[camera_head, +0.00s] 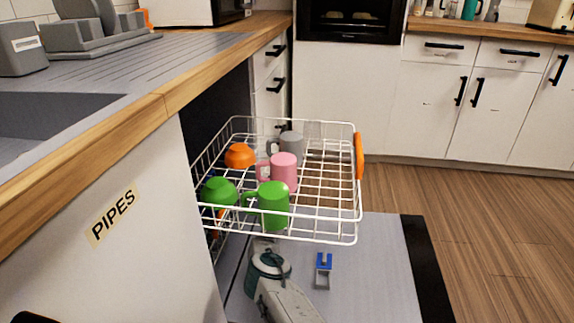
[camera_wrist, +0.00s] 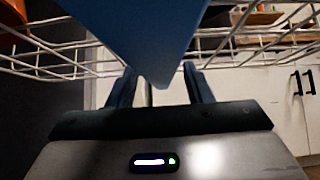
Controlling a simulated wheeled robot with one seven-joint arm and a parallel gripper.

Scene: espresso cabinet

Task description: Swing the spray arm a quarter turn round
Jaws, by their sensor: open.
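A broad blue piece (camera_wrist: 150,35), likely the spray arm, fills the top middle of the wrist view, very close, narrowing to a blunt tip. My gripper (camera_wrist: 159,76) is open, with one finger on each side of that tip. I cannot tell whether the fingers touch it or whether it lies between them or above them. The white wire rack (camera_head: 330,239) is pulled out in the head view, and its wires (camera_wrist: 240,60) cross the wrist view. My arm reaches up under the rack in the head view, where the gripper is hidden.
Green mugs (camera_head: 273,205), a pink mug (camera_head: 284,172), a grey mug (camera_head: 291,147) and an orange bowl (camera_head: 240,155) sit in the rack. The open door (camera_head: 370,270) lies below, bearing a small blue-topped part (camera_head: 324,262). The counter (camera_head: 165,105) bounds the left; floor (camera_head: 450,220) is clear at right.

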